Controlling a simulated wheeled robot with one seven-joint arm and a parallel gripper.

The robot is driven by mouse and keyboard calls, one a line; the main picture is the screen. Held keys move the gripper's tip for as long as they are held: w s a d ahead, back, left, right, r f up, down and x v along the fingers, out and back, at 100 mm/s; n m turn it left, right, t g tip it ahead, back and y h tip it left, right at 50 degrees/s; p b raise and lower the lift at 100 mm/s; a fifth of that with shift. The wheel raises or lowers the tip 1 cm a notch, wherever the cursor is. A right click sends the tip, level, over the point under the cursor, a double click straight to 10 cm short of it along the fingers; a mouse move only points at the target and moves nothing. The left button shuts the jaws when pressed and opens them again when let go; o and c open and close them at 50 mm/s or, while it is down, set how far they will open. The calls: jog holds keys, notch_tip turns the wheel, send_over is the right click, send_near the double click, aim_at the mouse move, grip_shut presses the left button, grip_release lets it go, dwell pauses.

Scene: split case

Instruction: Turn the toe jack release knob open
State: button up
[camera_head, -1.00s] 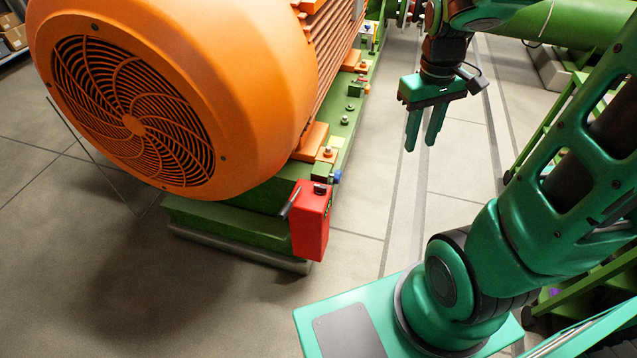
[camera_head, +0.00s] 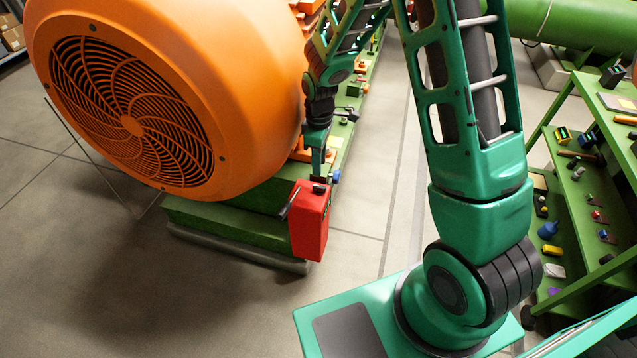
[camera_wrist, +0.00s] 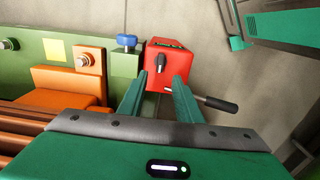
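The toe jack is a red box (camera_head: 310,222) standing at the near corner of the green base, and it also shows in the wrist view (camera_wrist: 169,51). A small dark knob (camera_wrist: 161,59), which I take to be the release knob, sits on its top face. A black-gripped lever (camera_wrist: 215,103) sticks out of its side. My gripper (camera_wrist: 161,77) is open, pointing at the box. In the wrist view the knob appears between and just beyond the two green fingertips. In the head view my gripper (camera_head: 320,176) is just above the box, partly covering the knob; contact cannot be told.
The big orange motor (camera_head: 150,90) stands close beside my arm on the left. A blue-headed bolt (camera_wrist: 126,42) and an orange foot with a bolt (camera_wrist: 86,60) are next to the jack. A green shelf (camera_head: 585,200) with small items stands right. The floor between is clear.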

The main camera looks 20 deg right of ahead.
aim_at(319, 186)
notch_tip(319, 186, down, 10)
jog(key=shift+r, duration=0.2)
dwell(0.3)
grip_shut()
